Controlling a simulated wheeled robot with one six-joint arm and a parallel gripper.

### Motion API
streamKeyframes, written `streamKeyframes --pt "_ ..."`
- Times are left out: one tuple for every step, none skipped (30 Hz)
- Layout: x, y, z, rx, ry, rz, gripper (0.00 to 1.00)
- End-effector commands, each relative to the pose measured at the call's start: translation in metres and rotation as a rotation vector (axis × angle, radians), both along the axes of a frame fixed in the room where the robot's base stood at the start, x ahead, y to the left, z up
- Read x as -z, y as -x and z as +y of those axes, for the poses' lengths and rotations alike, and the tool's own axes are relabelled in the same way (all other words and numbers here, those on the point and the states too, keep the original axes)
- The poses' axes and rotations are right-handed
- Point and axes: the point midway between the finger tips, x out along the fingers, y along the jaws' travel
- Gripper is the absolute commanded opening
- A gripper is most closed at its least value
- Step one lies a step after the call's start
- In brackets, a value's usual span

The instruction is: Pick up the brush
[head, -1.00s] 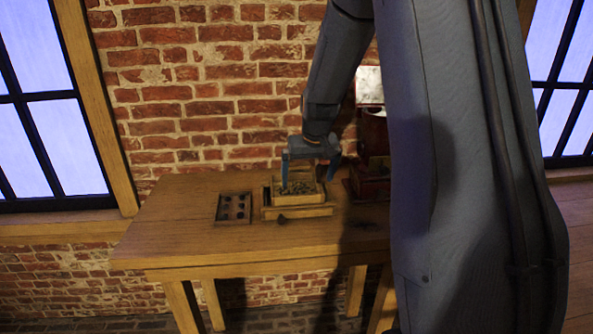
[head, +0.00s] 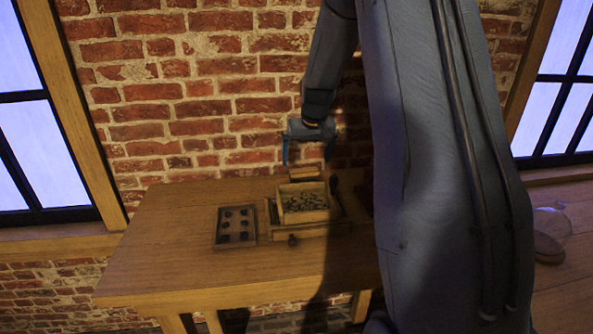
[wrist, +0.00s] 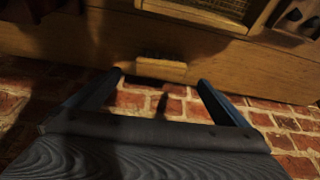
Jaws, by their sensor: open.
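The brush seems to be a small wooden block (head: 306,173) at the back edge of the table, behind the box of small pieces. In the wrist view the same block (wrist: 160,70) has a dark strip, perhaps bristles, along one side. My gripper (head: 306,156) is open and empty, with its blue fingers pointing down above the back of the table. In the wrist view my gripper (wrist: 160,79) has its fingertips apart, one to each side of the block. I cannot tell whether they touch it.
A wooden box (head: 304,216) of small pieces stands on the table (head: 165,230), with a dark tray (head: 236,241) of round items left of it. The brick wall (head: 215,105) rises close behind. The table's left part is clear. A glass dome (head: 551,225) is at right.

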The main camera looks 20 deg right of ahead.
Motion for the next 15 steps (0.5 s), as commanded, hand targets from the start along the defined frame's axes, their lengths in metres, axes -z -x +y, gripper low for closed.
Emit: streamKeyframes --pt "0.0 0.0 0.0 0.0 0.0 0.0 1.0" --pt "0.001 0.0 0.0 -0.001 0.0 0.001 1.0" --pt "0.002 -0.001 0.001 -0.001 -0.001 0.001 1.0" --pt "0.004 -0.002 0.001 -0.002 0.0 0.001 1.0" --pt "0.006 -0.003 0.002 -0.003 0.0 0.001 1.0" --pt "0.01 -0.004 0.002 -0.004 -0.001 0.002 1.0" --pt "0.013 -0.005 0.002 -0.004 -0.001 0.003 1.0" --pt "0.015 -0.006 0.002 -0.005 -0.001 0.003 1.0" --pt "0.019 -0.008 0.003 -0.007 -0.001 0.003 1.0" --pt "0.021 -0.009 0.003 -0.007 -0.001 0.003 1.0" --pt "0.023 -0.01 0.003 -0.008 -0.001 0.002 1.0" --pt "0.025 -0.011 0.003 -0.008 0.0 0.001 1.0" --pt "0.026 -0.011 0.003 -0.008 0.0 0.001 1.0" --pt "0.028 -0.012 0.003 -0.008 0.0 0.001 1.0" --pt "0.031 -0.012 0.002 -0.007 -0.001 0.003 1.0"
